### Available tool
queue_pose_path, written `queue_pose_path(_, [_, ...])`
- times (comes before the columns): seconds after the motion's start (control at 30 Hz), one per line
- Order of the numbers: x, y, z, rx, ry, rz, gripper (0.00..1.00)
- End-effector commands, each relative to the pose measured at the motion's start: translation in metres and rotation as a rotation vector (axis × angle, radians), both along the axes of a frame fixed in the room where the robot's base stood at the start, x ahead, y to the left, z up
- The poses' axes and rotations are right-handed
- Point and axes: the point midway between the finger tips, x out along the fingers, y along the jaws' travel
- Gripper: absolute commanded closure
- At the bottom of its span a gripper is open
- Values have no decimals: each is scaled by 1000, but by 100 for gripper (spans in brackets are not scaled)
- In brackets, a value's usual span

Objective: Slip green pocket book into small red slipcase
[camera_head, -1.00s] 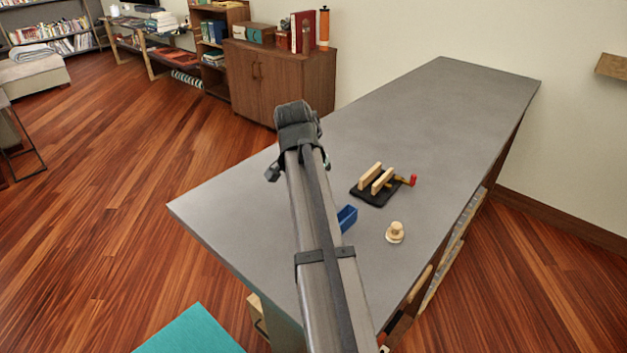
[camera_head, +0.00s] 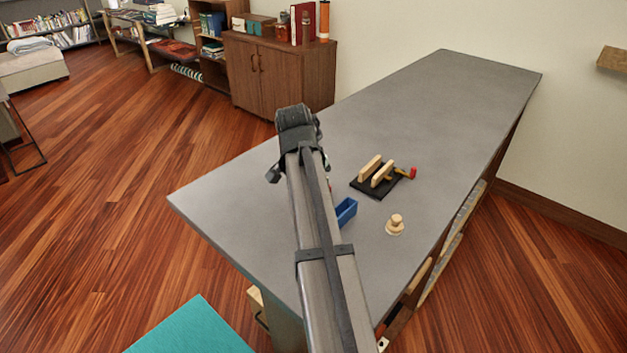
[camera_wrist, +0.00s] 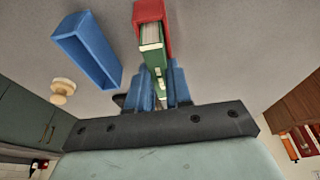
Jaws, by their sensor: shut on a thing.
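In the wrist view the green pocket book (camera_wrist: 152,60) stands out ahead of my gripper (camera_wrist: 160,88), which is shut on it between two blue fingers. The book's far end is at the mouth of the small red slipcase (camera_wrist: 149,11) and appears to be partly inside it; how deep it sits I cannot tell. A larger blue slipcase (camera_wrist: 88,50) stands beside the red one, open and apart from the book. In the head view my arm hides the gripper, the book and most of the red slipcase; the blue slipcase (camera_head: 346,211) shows just right of the arm.
On the grey table (camera_head: 430,110) a small wooden press with a red-tipped handle (camera_head: 376,181) and a round wooden knob (camera_head: 395,225) lie right of my arm. The far table top is clear. A brown cabinet (camera_head: 280,75) stands behind.

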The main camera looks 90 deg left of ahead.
Motion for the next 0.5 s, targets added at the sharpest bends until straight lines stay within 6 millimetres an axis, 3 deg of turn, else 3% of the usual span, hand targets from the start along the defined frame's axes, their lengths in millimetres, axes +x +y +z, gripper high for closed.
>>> queue_pose_path(0.23, [0, 0, -6, 0, 0, 0, 100])
queue_pose_path(0.27, [0, 0, -6, 1, 0, 0, 79])
queue_pose_path(0.5, [0, 0, -6, 0, 0, 0, 56])
